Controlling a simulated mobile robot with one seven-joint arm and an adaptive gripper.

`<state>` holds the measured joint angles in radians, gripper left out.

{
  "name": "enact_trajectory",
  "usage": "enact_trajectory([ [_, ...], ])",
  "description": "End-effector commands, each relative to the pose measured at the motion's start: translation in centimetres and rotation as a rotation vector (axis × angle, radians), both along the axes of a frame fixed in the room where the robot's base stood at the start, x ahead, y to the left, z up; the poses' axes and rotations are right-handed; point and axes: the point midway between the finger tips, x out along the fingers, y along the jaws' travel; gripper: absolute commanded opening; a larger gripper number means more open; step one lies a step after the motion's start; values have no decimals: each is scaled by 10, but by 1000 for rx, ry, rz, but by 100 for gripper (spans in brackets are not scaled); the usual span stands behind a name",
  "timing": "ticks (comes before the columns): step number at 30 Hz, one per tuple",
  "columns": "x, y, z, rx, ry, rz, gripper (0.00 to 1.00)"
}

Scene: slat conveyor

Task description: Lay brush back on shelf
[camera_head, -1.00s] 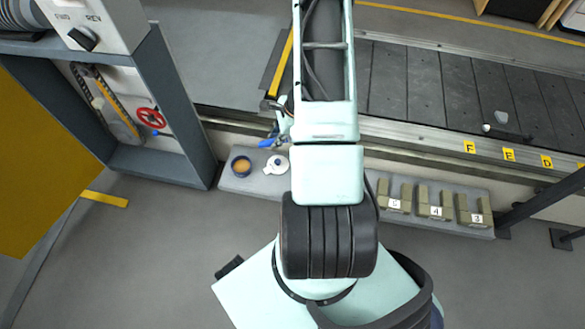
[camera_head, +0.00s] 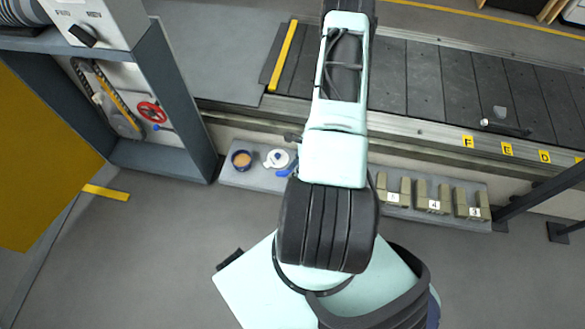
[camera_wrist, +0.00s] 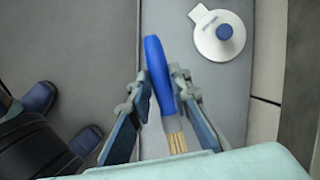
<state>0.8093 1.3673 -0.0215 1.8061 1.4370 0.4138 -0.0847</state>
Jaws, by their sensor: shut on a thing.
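The brush (camera_wrist: 158,68) has a blue handle, a metal ferrule and pale bristles. My gripper (camera_wrist: 161,88) is shut on it in the wrist view, with its handle pointing up the picture and the bristles toward my wrist. In the head view only a bit of the blue brush handle (camera_head: 285,172) shows beside my arm, which hides my gripper. The shelf (camera_head: 240,178) is a long grey ledge at the foot of the conveyor. In the wrist view the grey shelf (camera_wrist: 188,22) lies below the brush. I cannot tell whether the brush touches it.
A white lid with a blue knob (camera_head: 277,159) lies on the shelf beside a blue tin (camera_head: 241,160) with orange contents. The lid (camera_wrist: 219,41) is right of the brush in the wrist view. Numbered blocks (camera_head: 433,203) stand farther right. The slat conveyor (camera_head: 420,85) runs behind.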

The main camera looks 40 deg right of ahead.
Motion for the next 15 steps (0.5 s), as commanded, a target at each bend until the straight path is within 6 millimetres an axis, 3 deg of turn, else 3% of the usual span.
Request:
enact_trajectory([
  [9,0,0,-37,0,0,1,0],
  [15,0,0,-52,0,0,0,0],
])
